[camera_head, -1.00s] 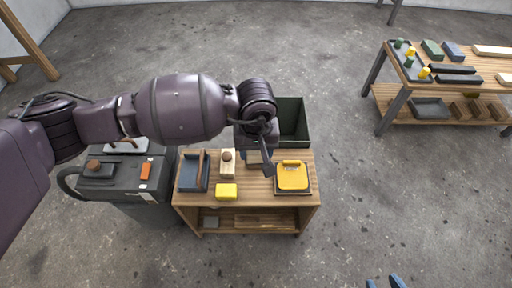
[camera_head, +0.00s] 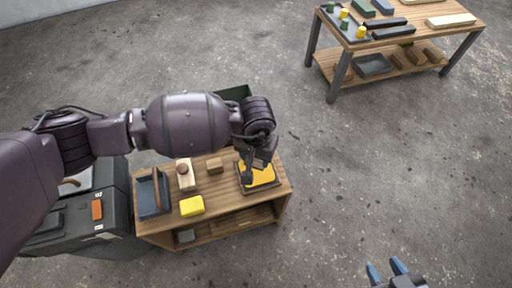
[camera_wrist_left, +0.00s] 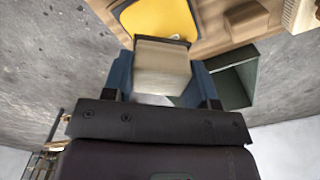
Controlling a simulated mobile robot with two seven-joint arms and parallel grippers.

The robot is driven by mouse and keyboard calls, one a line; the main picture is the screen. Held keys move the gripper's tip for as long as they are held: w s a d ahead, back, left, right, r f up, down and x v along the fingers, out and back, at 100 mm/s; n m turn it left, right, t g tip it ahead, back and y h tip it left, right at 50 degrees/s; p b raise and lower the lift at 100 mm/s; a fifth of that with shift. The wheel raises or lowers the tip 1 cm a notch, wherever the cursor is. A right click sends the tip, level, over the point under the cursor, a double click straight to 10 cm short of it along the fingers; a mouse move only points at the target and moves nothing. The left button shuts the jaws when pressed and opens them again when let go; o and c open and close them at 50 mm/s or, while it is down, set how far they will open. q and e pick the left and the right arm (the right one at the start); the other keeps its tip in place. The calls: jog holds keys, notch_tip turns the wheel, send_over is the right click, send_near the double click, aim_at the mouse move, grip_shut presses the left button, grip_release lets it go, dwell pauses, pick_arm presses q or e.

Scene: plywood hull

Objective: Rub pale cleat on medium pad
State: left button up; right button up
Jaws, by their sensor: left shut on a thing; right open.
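The pale cleat (camera_wrist_left: 161,68) is a light wooden block between the blue fingers of my left gripper (camera_wrist_left: 160,75) in the left wrist view. The gripper is shut on it. In the head view my left gripper (camera_head: 250,174) is over the yellow pad (camera_head: 265,177), and the cleat is hidden there. The yellow pad lies on a dark base at the right end of the small wooden table. It also shows in the left wrist view (camera_wrist_left: 160,18), just beyond the cleat. I cannot tell whether they touch. My right gripper (camera_head: 386,269) is open and empty above the floor.
The table (camera_head: 228,198) also holds a blue tray (camera_head: 152,194), a pale block with a round knob (camera_head: 186,176), a yellow block (camera_head: 191,206) and a brown block (camera_head: 215,166). A dark green bin (camera_wrist_left: 236,82) stands behind. A second table (camera_head: 400,45) is at the upper right.

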aim_at(258, 164)
pick_arm(q)
jog(key=shift+d+f, duration=0.25)
jog(key=shift+f, duration=0.05)
jog(key=shift+f+b, duration=0.45)
jog(key=shift+f, duration=0.45)
notch_tip(258, 164, down, 2)
jog(key=shift+s+f+b, duration=0.1)
jog(key=shift+f+b, duration=0.15)
jog(key=shift+b, duration=0.35)
jog(key=shift+f+b, duration=0.35)
jog(key=shift+f, duration=0.5)
pick_arm(e)
jog(key=shift+d+f+t, duration=0.1)
jog(key=shift+f+t, duration=0.15)
jog(key=shift+t, duration=0.25)
jog(key=shift+w, duration=0.1)
pick_arm(q)
jog(key=shift+f, duration=0.1)
pick_arm(e)
jog(key=shift+s+f, duration=0.25)
jog(key=shift+f, duration=0.05)
pick_arm(q)
jog(key=shift+f+b, duration=0.35)
